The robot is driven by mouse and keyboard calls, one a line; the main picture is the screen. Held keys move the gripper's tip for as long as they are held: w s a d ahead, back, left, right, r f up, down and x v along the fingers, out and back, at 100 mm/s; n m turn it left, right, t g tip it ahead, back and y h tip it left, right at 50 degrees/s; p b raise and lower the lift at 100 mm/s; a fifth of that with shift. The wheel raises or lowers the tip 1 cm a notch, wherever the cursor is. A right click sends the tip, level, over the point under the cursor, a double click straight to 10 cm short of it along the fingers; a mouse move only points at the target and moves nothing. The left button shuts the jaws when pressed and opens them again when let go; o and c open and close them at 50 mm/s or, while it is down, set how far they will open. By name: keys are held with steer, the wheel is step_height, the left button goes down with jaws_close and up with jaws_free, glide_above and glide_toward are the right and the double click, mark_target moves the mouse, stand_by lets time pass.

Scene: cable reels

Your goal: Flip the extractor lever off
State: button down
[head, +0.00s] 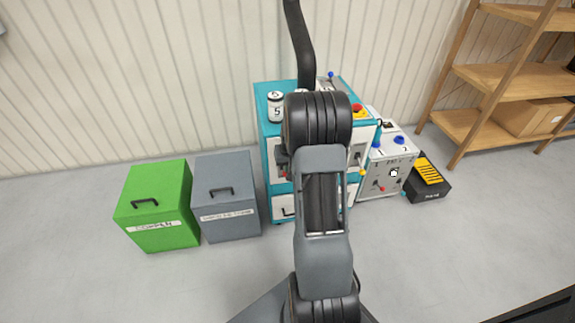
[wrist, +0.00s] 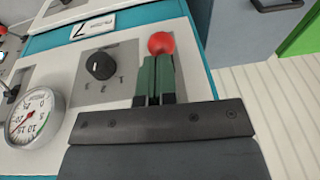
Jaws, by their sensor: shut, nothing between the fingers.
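In the wrist view my gripper (wrist: 157,60) is shut, its two green fingers side by side with nothing between them. A red ball knob (wrist: 161,43) shows right at the fingertips, over the white front panel (wrist: 75,128) of the teal cabinet. It looks like a lever end, but its stem is hidden behind the fingers. I cannot tell whether the fingers touch it, and no extractor label is readable. A black rotary knob (wrist: 100,65) sits on a grey plate beside it. In the head view my arm hides the gripper and most of the cabinet front (head: 275,160).
A pressure gauge (wrist: 35,115) protrudes from the panel near my gripper. Grey (head: 228,195) and green (head: 158,205) bins stand left of the cabinet. A white control box (head: 368,180) and black case (head: 428,180) stand right. The floor in front is clear.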

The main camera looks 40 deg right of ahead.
steer(key=shift+f, duration=0.1)
steer(key=shift+s+a+f+t+b, duration=0.1)
steer(key=shift+s+f+t+b, duration=0.1)
steer(key=shift+t+b, duration=0.3)
steer(key=shift+s+a+f+h+b, duration=0.1)
steer(key=shift+s+f+h+b, duration=0.25)
steer(key=shift+b, duration=0.45)
steer(key=f, duration=0.1)
steer(key=s+b, duration=0.1)
steer(key=f+b, duration=0.1)
steer(key=shift+s+a+f, duration=0.15)
steer(key=shift+a+f, duration=0.2)
steer(key=shift+r, duration=0.15)
steer(key=shift+r+p, duration=0.45)
steer(key=shift+r, duration=0.25)
